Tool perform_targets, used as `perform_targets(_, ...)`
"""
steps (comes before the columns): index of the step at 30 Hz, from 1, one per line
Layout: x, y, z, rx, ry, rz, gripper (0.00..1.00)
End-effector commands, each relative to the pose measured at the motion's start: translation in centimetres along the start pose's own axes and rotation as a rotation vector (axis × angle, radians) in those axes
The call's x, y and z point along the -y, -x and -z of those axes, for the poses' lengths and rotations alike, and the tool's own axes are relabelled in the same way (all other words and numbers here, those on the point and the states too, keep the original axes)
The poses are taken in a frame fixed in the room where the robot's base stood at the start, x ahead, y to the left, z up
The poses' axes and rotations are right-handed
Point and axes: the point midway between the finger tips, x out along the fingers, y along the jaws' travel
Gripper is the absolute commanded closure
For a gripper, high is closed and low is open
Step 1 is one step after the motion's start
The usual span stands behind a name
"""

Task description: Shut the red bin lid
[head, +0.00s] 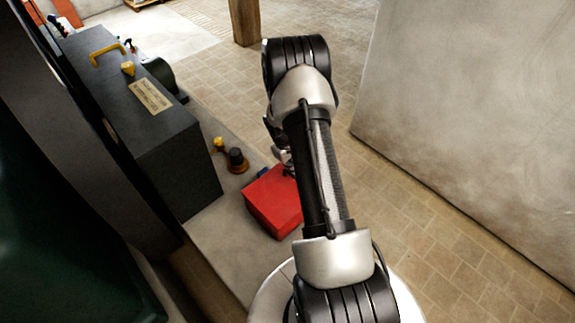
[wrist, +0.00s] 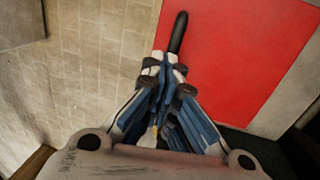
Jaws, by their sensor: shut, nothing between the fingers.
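In the wrist view a flat red face of the bin (wrist: 240,55) fills the upper right. My gripper (wrist: 165,68) is shut and empty, at the left edge of that red face. A dark rod shows just past its fingertips; I cannot tell what it belongs to. In the head view my gripper is mostly hidden behind my arm.
A dark grey cabinet (head: 185,165) with a yellow handle (head: 106,52) stands left of the bin. A small black and orange object (head: 237,161) is between them. A wooden post (head: 244,22) stands behind. A large pale panel (head: 470,120) is at right. Tiled floor between is clear.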

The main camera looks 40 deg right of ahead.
Motion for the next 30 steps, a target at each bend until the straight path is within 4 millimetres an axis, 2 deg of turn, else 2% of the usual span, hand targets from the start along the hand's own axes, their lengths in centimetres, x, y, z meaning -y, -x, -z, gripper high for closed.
perform_targets(3, -0.3, -1.1, 0.1, -0.001, -0.001, -0.001, 1.0)
perform_targets(9, -0.5, -1.7, 0.1, -0.001, 0.001, -0.001, 1.0)
perform_targets(25, -0.5, -1.8, 0.1, 0.0, 0.001, -0.001, 1.0)
perform_targets(30, -0.6, -0.9, 0.2, -0.001, 0.001, -0.001, 1.0)
